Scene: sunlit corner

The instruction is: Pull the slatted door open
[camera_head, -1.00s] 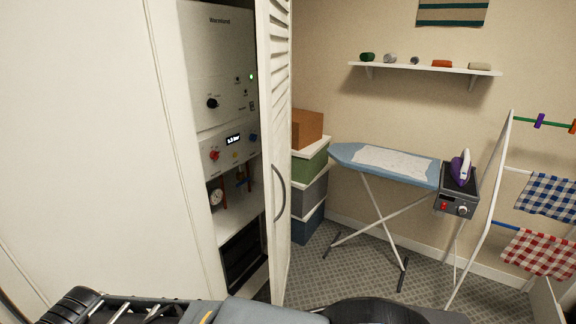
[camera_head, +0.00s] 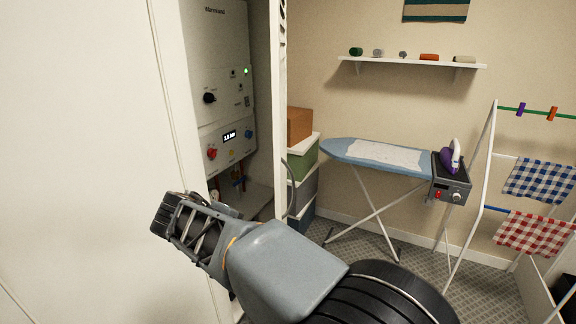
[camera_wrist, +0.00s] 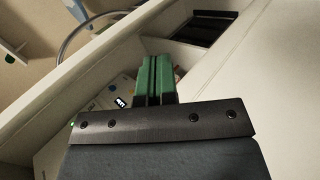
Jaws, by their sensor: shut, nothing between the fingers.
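The slatted door (camera_head: 281,120) stands partly open beside the cupboard and shows nearly edge-on in the head view. Its curved grey handle (camera_head: 291,190) sticks out on the right side. My gripper (camera_head: 172,218) is in front of the cupboard opening, left of the door and apart from the handle. In the wrist view, the green-padded fingers (camera_wrist: 155,78) are together and empty. The door's pale edge (camera_wrist: 95,62) crosses the upper left there, with the handle (camera_wrist: 82,28) beyond it. The fingers are on the cupboard side of the door; contact cannot be told.
A white boiler (camera_head: 218,85) with knobs stands inside the cupboard. Stacked boxes (camera_head: 302,165) stand behind the door. An ironing board (camera_head: 375,155) and a drying rack (camera_head: 485,170) stand to the right. Some patterned floor (camera_head: 345,255) is clear between.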

